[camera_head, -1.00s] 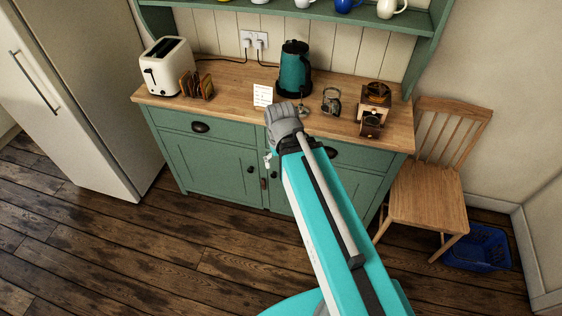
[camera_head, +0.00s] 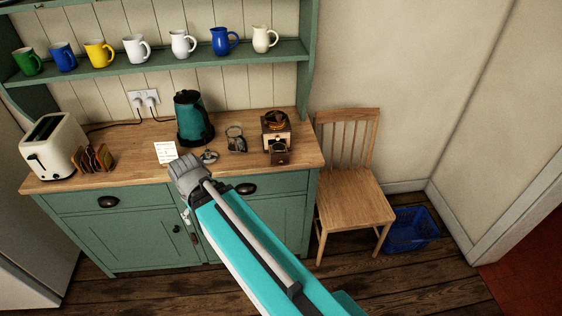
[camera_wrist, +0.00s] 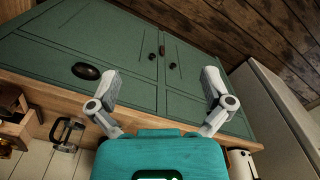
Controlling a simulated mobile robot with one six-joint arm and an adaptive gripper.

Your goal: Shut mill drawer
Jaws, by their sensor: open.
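The wooden mill (camera_head: 276,126) stands at the right end of the counter, with a dark body and a brass-coloured top. Its small drawer (camera_head: 279,153) sticks out at the front, towards me. My gripper (camera_head: 183,172) is at the counter's front edge, well left of the mill and apart from it. In the wrist view my gripper (camera_wrist: 161,80) has its two fingers spread wide with nothing between them. That view is upside down, and the mill (camera_wrist: 10,101) is partly cut off at its left edge.
A toaster (camera_head: 52,146) is at left. A wooden chair (camera_head: 350,195) and blue basket (camera_head: 412,230) are at right.

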